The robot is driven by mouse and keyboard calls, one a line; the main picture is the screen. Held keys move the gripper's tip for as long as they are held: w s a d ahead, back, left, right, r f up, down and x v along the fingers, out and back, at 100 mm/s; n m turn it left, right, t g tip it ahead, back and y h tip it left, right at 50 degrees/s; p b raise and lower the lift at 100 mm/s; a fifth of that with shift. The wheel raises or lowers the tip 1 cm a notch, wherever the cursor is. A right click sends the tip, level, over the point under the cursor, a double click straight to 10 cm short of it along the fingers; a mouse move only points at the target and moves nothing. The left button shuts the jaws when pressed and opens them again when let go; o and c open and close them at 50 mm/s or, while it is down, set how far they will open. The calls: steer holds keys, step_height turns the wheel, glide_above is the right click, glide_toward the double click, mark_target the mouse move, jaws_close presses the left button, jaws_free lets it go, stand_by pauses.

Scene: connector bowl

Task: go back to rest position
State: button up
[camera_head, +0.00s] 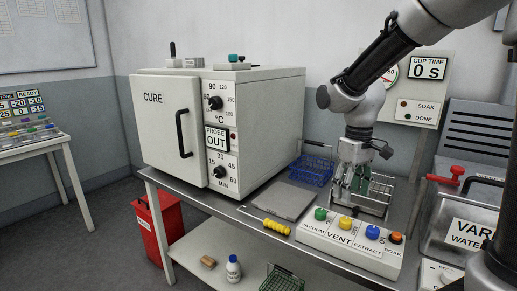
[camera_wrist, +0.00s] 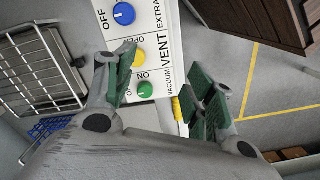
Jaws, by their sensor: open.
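My gripper (camera_head: 352,188) hangs pointing down over the steel bench, behind the control box and in front of or over a silver wire basket (camera_head: 378,200). In the wrist view my gripper (camera_wrist: 162,82) shows its green-padded fingers spread apart with nothing between them. The white control box (camera_head: 340,240) with green, yellow, blue and orange knobs shows beyond the fingers. Whether the fingers touch the basket cannot be told from the head view; in the wrist view the wire basket (camera_wrist: 40,75) lies to the left, apart from the fingers.
A white CURE oven (camera_head: 170,125) stands closed at the left of the bench. A blue wire basket (camera_head: 312,170), a grey plate (camera_head: 284,201) and a yellow-handled tool (camera_head: 274,226) lie near the oven. A water vat (camera_head: 470,233) with a red handle stands at right.

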steer(key=s+d+r+m+t, duration=0.2)
steer(key=s+d+r, duration=0.2)
steer(key=s, duration=0.4)
steer(key=s+d+r+m+t, duration=0.3)
steer(key=s+d, duration=0.3)
steer(key=s, duration=0.3)
steer(key=shift+s+d+r+m, duration=0.25)
steer(key=shift+d+r+m, duration=0.05)
steer(key=shift+r, duration=0.5)
steer(key=shift+a, duration=0.1)
